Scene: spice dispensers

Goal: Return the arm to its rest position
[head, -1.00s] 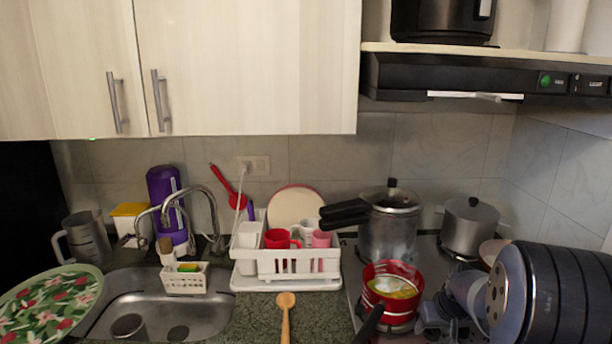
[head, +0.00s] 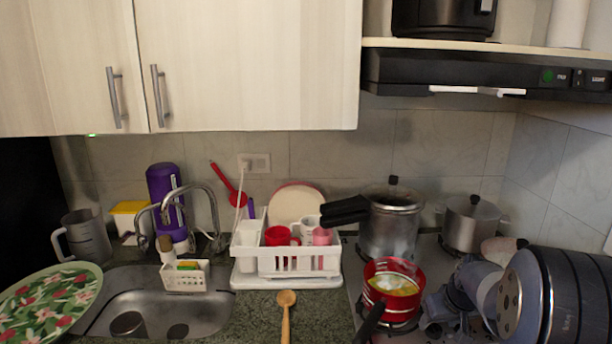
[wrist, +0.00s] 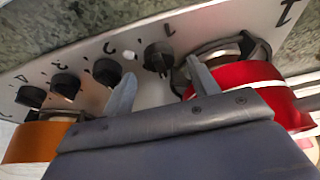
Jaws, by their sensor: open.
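My arm (head: 560,290) shows at the lower right of the head view, in front of the right side of the stove. In the wrist view, my gripper (wrist: 160,85) has its two grey fingers spread apart with nothing between them. They point toward the stove's knob panel (wrist: 135,85), with a black knob near the gap. A red pot (wrist: 255,75) is close beside the right finger. In the head view the red pot (head: 393,285) stands on the stove with yellowish food inside, left of my arm. The gripper's fingers are hard to make out there.
A large pressure cooker (head: 390,235) and a grey pot (head: 470,222) stand at the back of the stove. A white dish rack (head: 300,262), a wooden spoon (head: 286,310) and the sink (head: 160,300) are to the left. The range hood (head: 480,75) hangs above.

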